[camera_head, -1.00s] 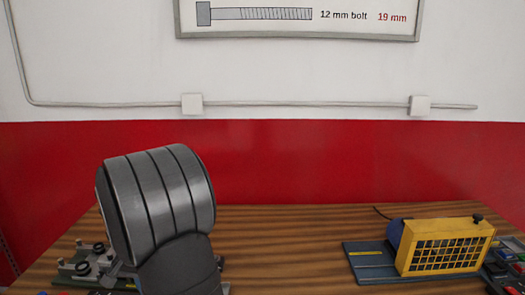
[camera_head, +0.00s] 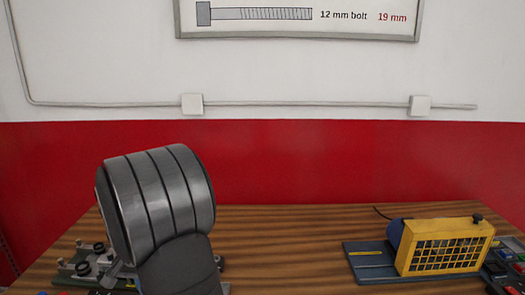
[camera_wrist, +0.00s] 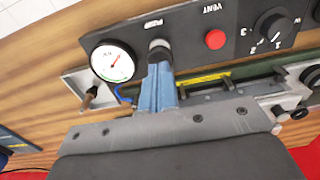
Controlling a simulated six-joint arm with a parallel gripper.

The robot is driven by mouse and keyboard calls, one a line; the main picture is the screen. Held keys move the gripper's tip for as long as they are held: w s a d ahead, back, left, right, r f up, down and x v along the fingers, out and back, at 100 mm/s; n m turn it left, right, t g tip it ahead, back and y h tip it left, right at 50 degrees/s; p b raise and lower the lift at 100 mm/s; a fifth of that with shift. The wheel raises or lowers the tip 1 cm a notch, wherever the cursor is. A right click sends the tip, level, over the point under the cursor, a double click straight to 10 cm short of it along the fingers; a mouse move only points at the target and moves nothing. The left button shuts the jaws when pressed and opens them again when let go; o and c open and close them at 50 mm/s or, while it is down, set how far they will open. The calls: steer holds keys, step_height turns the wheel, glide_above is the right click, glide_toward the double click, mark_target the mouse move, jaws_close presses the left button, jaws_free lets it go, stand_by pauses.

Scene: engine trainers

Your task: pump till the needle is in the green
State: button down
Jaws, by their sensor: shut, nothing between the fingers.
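In the wrist view, a round white-faced gauge (camera_wrist: 113,62) sits on a dark panel. A grey round button (camera_wrist: 159,44) is beside the gauge, under a PUMP label. My gripper (camera_wrist: 159,58) has its blue fingers together and empty, with their tips right at this button. I cannot tell whether they touch or press it. In the head view my arm hides the gripper, gauge and button.
A red button (camera_wrist: 215,39) labelled VENT and a numbered black dial (camera_wrist: 272,26) share the panel. A metal tray (camera_wrist: 92,92) lies near the gauge. In the head view, a yellow caged unit (camera_head: 445,247) stands right on the wooden bench (camera_head: 285,245), whose middle is clear.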

steer(key=shift+f, duration=1.6)
steer(key=shift+r, duration=1.65)
steer(key=shift+f, duration=1.55)
steer(key=shift+r, duration=1.6)
